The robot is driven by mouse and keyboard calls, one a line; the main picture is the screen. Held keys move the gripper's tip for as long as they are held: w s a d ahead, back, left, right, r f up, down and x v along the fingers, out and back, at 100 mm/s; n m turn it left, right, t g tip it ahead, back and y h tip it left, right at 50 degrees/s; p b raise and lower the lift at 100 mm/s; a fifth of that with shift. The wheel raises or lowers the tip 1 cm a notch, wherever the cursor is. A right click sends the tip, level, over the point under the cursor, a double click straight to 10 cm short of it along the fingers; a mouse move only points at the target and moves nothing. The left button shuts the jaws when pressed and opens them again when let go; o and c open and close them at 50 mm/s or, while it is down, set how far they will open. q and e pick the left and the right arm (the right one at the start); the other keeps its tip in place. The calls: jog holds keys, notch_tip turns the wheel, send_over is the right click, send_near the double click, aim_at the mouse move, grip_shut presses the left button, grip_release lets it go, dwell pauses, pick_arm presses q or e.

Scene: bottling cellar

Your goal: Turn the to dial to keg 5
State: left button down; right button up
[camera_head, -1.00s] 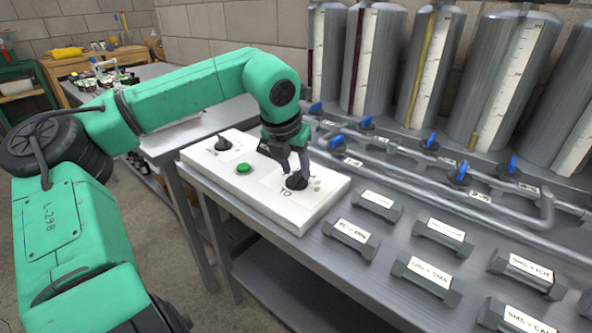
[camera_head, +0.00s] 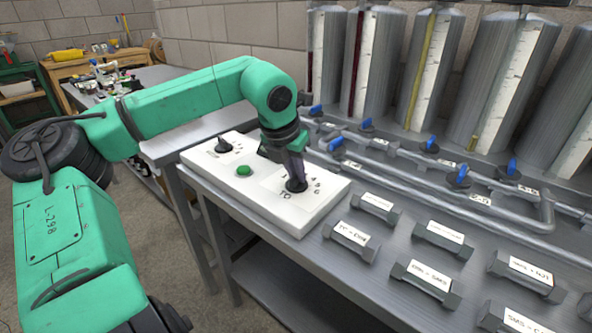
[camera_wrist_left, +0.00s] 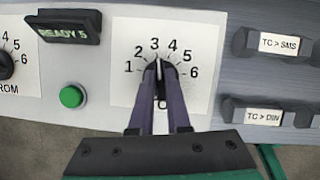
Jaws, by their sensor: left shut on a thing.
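The TO dial (camera_head: 297,186) is a black knob on the right part of a white panel (camera_head: 262,208). In the left wrist view the dial (camera_wrist_left: 159,76) sits under an arc of numbers 1 to 6. My left gripper (camera_head: 296,178) reaches down onto it from above. In the left wrist view its two purple fingers (camera_wrist_left: 159,72) are shut on the knob from both sides. The white pointer mark shows between the fingertips, close to 3; the fingers hide much of the knob and part of its label.
The FROM dial (camera_head: 223,145) and a green button (camera_head: 244,170) are on the same panel. A small black display (camera_wrist_left: 66,27) reads READY 5. Labelled dark blocks (camera_head: 351,238) lie to the right. Pipes with blue valves (camera_head: 336,143) run behind, before tall metal tanks (camera_head: 375,60).

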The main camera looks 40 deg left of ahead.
pick_arm(q)
jog(key=shift+r+m, duration=0.15)
jog(key=shift+m, duration=0.45)
jog(key=m+h+p, duration=0.1)
jog(key=m+p, duration=0.1)
jog(key=m+h+p, duration=0.1)
jog(key=m+p, duration=0.1)
jog(key=m, duration=0.1)
jog(key=shift+a+r+h, duration=0.1)
jog(key=shift+r+h, duration=0.1)
jog(key=shift+h, duration=0.1)
jog(key=shift+m+p, duration=0.6)
jog(key=shift+f+m+g+h+p, duration=0.1)
jog(key=shift+m+g+h+p, duration=0.3)
jog(key=shift+m+p, duration=0.6)
jog(key=shift+f+m+p, duration=0.15)
jog(key=shift+m+p, duration=0.4)
jog(key=shift+m, duration=0.15)
pick_arm(e)
jog(key=s+d+r, duration=0.1)
jog(key=s+r, duration=0.3)
jog(key=s, duration=0.3)
jog(key=shift+s+d, duration=0.25)
jog(key=shift+s, duration=0.1)
pick_arm(q)
jog(key=shift+w+h, duration=0.1)
jog(key=shift+h, duration=0.2)
jog(key=c, duration=0.9)
grip_release()
jog(key=shift+a, duration=0.1)
